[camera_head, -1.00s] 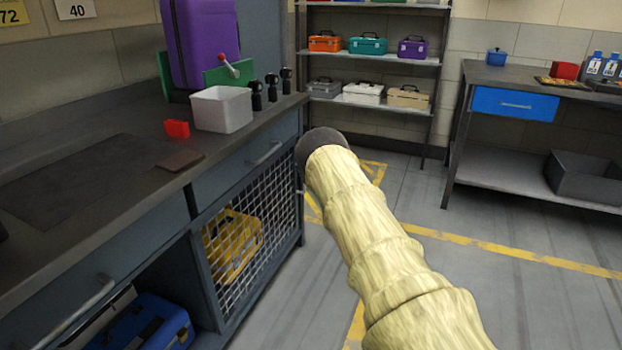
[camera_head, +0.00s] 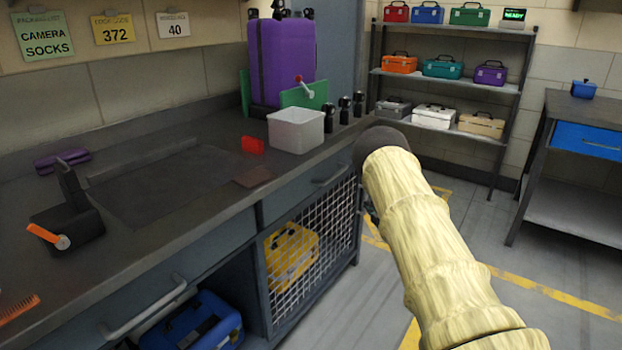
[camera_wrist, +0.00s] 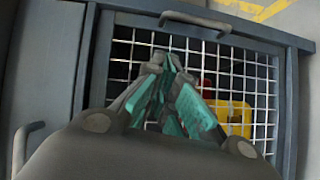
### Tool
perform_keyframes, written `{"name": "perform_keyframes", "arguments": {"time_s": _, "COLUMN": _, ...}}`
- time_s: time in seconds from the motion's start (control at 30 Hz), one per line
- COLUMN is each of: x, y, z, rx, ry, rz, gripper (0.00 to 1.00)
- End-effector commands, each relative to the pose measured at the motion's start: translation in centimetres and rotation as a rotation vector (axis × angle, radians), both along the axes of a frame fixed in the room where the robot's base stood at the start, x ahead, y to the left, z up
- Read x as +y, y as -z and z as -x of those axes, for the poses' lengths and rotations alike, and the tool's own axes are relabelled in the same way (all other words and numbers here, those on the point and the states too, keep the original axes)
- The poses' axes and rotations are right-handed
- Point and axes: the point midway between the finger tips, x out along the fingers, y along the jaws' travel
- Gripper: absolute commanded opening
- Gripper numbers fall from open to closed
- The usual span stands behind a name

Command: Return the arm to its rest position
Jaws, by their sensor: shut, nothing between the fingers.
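My arm (camera_head: 420,230), in a pale yellow sleeve, reaches up from the lower right in the head view, with a dark rounded joint at its far end. It stands in front of the bench's right end. My gripper is mostly hidden behind the arm there. In the wrist view my gripper (camera_wrist: 172,62) shows its teal-padded fingers drawn together, with nothing between them. It points toward the wire mesh door (camera_wrist: 240,75) of the bench cabinet, which is also in the head view (camera_head: 340,240). Whether the fingers touch the mesh I cannot tell.
The workbench (camera_head: 220,125) carries a white bin (camera_head: 296,130), a purple suitcase (camera_head: 282,60), a red block (camera_head: 252,145) and a black device with an orange handle (camera_head: 68,215). A yellow case (camera_head: 290,255) sits behind the mesh. Shelves (camera_head: 445,82) hold toolboxes. Floor right of my arm is clear.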

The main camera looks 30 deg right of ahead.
Motion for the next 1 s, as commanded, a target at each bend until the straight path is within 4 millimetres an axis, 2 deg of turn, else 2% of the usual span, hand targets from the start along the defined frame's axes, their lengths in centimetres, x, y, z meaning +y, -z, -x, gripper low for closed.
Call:
{"name": "perform_keyframes", "arguments": {"time_s": 0.2, "x": 0.4, "y": 0.5, "z": 0.2, "rx": 0.007, "ry": 0.004, "rz": -0.013, "gripper": 0.0}}
{"name": "perform_keyframes", "arguments": {"time_s": 0.27, "x": 1.0, "y": 1.4, "z": 0.6, "rx": 0.021, "ry": 0.013, "rz": -0.04, "gripper": 0.0}}
{"name": "perform_keyframes", "arguments": {"time_s": 0.37, "x": 3.1, "y": 4.3, "z": 2.2, "rx": 0.064, "ry": 0.045, "rz": -0.128, "gripper": 0.0}}
{"name": "perform_keyframes", "arguments": {"time_s": 0.57, "x": 9.6, "y": 11.8, "z": 7.6, "rx": 0.194, "ry": 0.144, "rz": -0.37, "gripper": 0.0}}
{"name": "perform_keyframes", "arguments": {"time_s": 0.7, "x": 14.5, "y": 16.3, "z": 12.2, "rx": 0.291, "ry": 0.225, "rz": -0.528, "gripper": 0.0}}
{"name": "perform_keyframes", "arguments": {"time_s": 0.87, "x": 20.3, "y": 20.6, "z": 18.1, "rx": 0.403, "ry": 0.324, "rz": -0.688, "gripper": 0.0}}
{"name": "perform_keyframes", "arguments": {"time_s": 1.0, "x": 25.4, "y": 23.4, "z": 23.8, "rx": 0.504, "ry": 0.418, "rz": -0.812, "gripper": 0.0}}
